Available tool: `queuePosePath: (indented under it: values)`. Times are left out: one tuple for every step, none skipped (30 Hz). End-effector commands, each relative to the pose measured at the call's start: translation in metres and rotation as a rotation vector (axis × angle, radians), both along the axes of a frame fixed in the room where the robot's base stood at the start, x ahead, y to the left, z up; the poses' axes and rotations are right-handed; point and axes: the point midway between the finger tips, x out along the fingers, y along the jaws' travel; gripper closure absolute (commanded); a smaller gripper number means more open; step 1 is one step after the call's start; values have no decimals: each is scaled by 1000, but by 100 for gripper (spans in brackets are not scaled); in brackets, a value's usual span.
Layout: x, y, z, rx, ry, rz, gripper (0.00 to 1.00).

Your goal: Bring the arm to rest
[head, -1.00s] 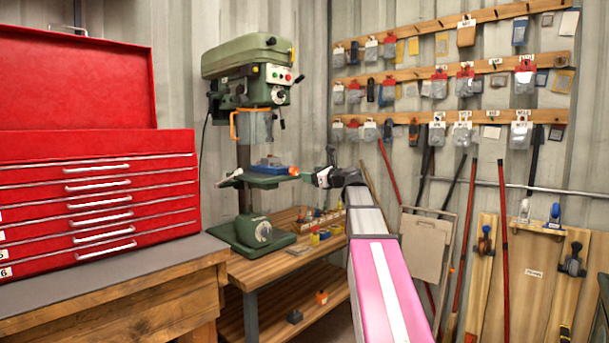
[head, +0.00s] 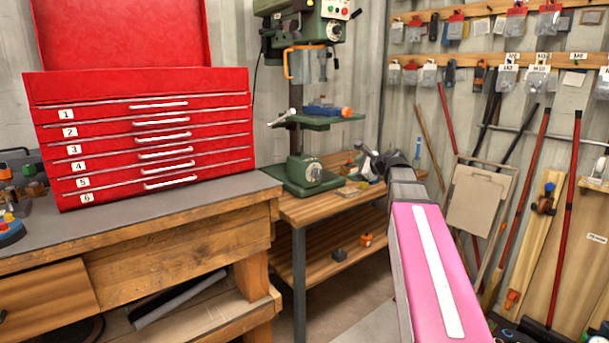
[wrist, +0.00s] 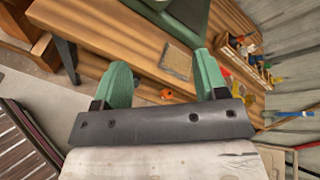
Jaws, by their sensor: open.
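My arm reaches forward from the lower right of the head view. My gripper (head: 370,160) is at its far end, small and partly hidden by my own wrist, in front of the wooden bench with the drill press. In the wrist view my gripper (wrist: 165,82) shows two green fingers spread wide apart. It is open, with nothing between the fingers. The wooden bench top (wrist: 130,35) lies beyond the fingers, apart from them as far as I can tell.
A red tool chest (head: 150,135) stands on a workbench (head: 150,225) at left. A green drill press (head: 300,110) stands on the wooden bench. Long-handled tools and a folded board (head: 480,200) lean on the right wall. An orange item (head: 366,239) sits on the lower shelf.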

Motion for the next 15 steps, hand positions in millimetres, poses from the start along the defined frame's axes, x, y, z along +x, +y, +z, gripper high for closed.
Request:
queuePosePath:
  values:
    - [-11,8,-31,-87,9,40,34]
    - [-16,10,-46,-142,11,66,34]
    - [-23,14,-67,-212,13,102,34]
    - [-28,17,-83,-266,15,131,34]
    - [-34,20,-98,-318,18,163,34]
    - [-42,23,-117,-386,19,206,34]
    - [-48,25,-132,-436,22,241,34]
    - [-55,26,-146,-485,26,276,34]
    - [-65,29,-166,-550,28,327,34]
    - [-72,31,-179,-598,30,365,34]
    - [-80,32,-193,-644,33,405,34]
    - [-90,34,-210,-705,37,463,34]
    - [-99,35,-223,-749,39,506,34]
    - [-107,35,-235,-792,40,551,34]
    - [-118,36,-252,-848,45,614,34]
